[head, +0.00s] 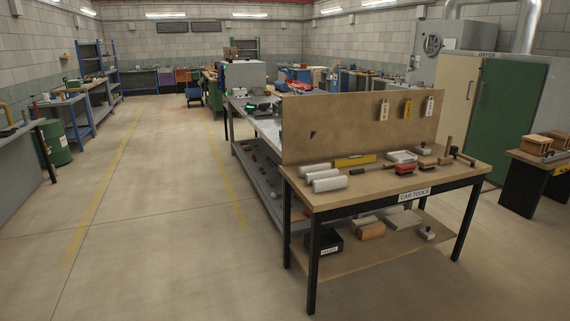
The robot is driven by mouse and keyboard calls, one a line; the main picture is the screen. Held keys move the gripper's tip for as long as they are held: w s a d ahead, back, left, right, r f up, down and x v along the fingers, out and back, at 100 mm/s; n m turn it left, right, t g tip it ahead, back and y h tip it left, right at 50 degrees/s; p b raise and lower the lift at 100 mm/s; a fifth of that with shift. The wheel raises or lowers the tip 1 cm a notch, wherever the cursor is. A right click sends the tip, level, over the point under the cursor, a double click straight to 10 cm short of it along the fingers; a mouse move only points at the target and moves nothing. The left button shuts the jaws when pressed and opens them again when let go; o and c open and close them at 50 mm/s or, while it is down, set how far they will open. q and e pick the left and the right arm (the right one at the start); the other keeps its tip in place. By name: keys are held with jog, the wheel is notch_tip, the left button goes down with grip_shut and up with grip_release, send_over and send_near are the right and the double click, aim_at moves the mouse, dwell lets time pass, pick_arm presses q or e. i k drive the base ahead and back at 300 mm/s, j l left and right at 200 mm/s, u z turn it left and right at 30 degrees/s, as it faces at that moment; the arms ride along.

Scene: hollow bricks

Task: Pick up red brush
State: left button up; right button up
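A small red object (404,169), which looks like the red brush, lies on the wooden top of the work table (330,196) at the right. It is near the front middle of the top, too small to make out its bristles or handle clearly. A dark stick-like tool (358,171) lies to its left, and a pale tray-like piece (402,156) lies behind it. Neither of my grippers is in view.
White rollers (328,184) and a yellow level (354,160) lie on the table's left part. An upright board (350,125) closes its back. A lower shelf (345,258) holds several items. A side table (545,158) stands right. Open floor lies left.

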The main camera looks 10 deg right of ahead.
aim_at(407, 169)
jog(key=i+z, duration=0.2)
jog(key=i, duration=0.3)
jog(key=i+j+z, duration=0.15)
jog(key=i, duration=0.3)
jog(key=i+l+z, duration=0.15)
jog(key=i+z, duration=0.55)
jog(key=z, duration=0.2)
jog(key=i+z, duration=0.75)
jog(key=i, duration=0.6)
jog(key=i+j+u, duration=0.1)
jog(key=i+u, duration=0.15)
jog(key=i, duration=0.55)
